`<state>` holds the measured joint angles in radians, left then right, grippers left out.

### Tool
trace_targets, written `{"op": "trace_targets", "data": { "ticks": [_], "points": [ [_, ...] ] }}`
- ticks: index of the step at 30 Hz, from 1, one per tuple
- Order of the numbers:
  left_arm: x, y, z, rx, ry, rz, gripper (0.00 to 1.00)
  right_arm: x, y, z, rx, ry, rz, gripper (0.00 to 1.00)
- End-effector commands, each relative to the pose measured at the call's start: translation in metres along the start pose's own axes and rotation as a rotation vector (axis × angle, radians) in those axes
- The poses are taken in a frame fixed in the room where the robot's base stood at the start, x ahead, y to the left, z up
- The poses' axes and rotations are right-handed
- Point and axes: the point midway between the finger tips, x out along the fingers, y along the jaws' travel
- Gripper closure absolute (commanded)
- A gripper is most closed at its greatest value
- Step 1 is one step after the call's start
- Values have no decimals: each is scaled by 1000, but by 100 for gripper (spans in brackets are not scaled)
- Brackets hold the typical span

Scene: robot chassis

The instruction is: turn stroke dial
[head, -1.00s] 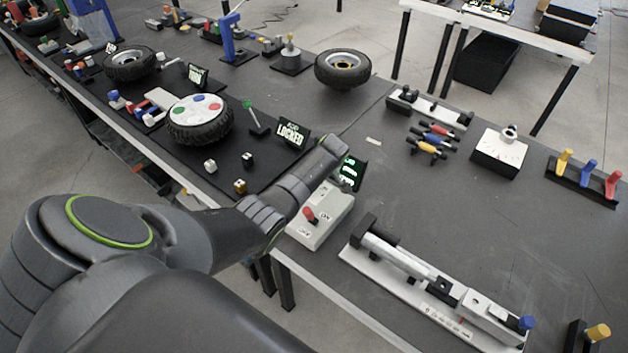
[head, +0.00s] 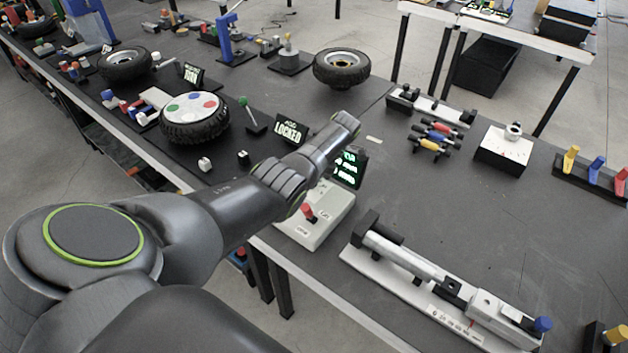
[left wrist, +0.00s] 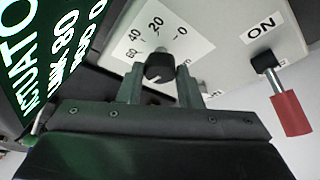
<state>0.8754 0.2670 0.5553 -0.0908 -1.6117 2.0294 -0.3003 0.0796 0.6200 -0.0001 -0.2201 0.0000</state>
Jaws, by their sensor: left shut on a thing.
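The stroke dial (left wrist: 159,66) is a small black knob on a white scale plate (left wrist: 185,30) with printed numbers, seen in the left wrist view. My left gripper (left wrist: 160,80) has its two fingers on either side of the knob and is shut on it. In the head view the dial and the fingertips are hidden behind my left arm. The pale control box (head: 322,222) bearing the dial stands near the table's front edge. A display (head: 349,167) with green text stands behind it; it fills the upper left of the left wrist view (left wrist: 50,55), partly cropped. My right gripper is not in view.
A red-tipped lever (left wrist: 288,105) beside the ON label sticks out of the same box, right of the gripper. A "LOCKED" sign (head: 290,131) stands left of the display. A long white-based cylinder rig (head: 440,290) lies to the right. The table between is clear.

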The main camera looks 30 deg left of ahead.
Motion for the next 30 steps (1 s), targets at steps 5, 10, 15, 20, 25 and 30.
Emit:
{"op": "trace_targets", "data": {
  "ticks": [5, 10, 15, 20, 25, 30],
  "points": [
    [0, 2, 0, -68, -1, -26, 91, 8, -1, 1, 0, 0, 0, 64],
    [0, 2, 0, -101, -1, -40, 91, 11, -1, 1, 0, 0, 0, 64],
    [-1, 2, -1, -112, -1, -44, 91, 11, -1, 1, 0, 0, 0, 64],
    [-1, 2, -1, -113, -1, -44, 91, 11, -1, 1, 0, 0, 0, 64],
    [-1, 2, -1, -113, -1, -44, 66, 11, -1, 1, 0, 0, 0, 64],
    [-1, 1, 0, -112, -1, -45, 46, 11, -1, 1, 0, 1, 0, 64]
  ]
}}
